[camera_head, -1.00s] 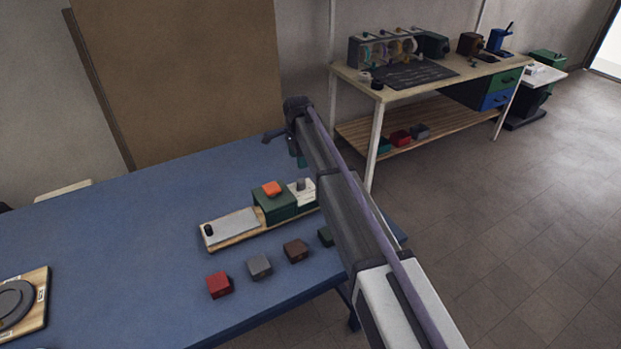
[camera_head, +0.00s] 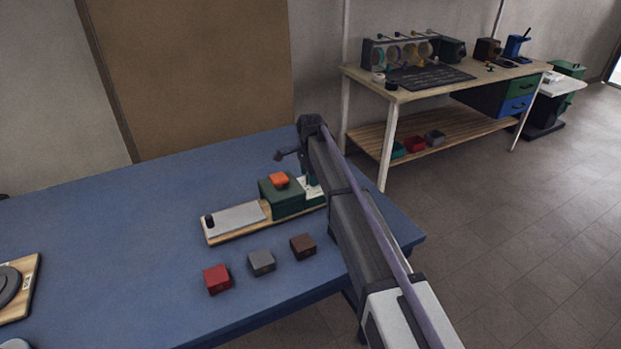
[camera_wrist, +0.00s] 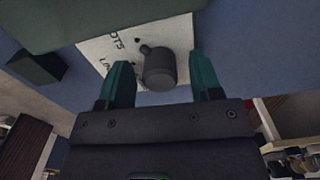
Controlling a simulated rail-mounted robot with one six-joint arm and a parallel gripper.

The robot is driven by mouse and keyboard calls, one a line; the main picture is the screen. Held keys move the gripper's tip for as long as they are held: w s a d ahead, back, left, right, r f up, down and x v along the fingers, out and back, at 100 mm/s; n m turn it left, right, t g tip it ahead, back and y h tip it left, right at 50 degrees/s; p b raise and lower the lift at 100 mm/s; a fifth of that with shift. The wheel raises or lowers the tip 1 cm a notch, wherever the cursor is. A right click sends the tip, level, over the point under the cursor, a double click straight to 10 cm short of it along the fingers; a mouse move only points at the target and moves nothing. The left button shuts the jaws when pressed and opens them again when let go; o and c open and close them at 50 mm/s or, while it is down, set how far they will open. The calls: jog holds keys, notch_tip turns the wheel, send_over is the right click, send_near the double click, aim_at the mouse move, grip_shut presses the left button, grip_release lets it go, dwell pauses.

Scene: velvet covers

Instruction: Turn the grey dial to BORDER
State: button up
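The grey dial (camera_wrist: 160,70) stands on a white plate (camera_wrist: 98,50) in the wrist view, with a small pointer knob at its upper left. Letters reading "DOTS" and a partly hidden "LIN" show on the plate left of the dial. I cannot see a BORDER label. My gripper (camera_wrist: 160,60) is open, with one green finger on each side of the dial and visible gaps between. In the head view my gripper (camera_head: 310,180) is low over the plate (camera_head: 314,192) at the right end of a wooden board (camera_head: 238,236), and hides the dial.
A green block with an orange top (camera_head: 279,181) stands on the board just left of my gripper. Red (camera_head: 217,279), grey (camera_head: 261,263) and brown (camera_head: 302,246) blocks lie in front on the blue table (camera_head: 120,260). A workbench (camera_head: 440,90) stands behind at right.

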jog(key=c, duration=0.9)
jog(key=shift+n, duration=0.4)
jog(key=n, duration=0.4)
jog(key=shift+n, duration=0.3)
jog(key=n, duration=0.4)
jog(key=shift+n, duration=0.3)
jog(key=n, duration=0.3)
jog(key=shift+n, duration=0.3)
jog(key=n, duration=0.3)
jog(key=shift+n, duration=0.3)
jog(key=n, duration=0.7)
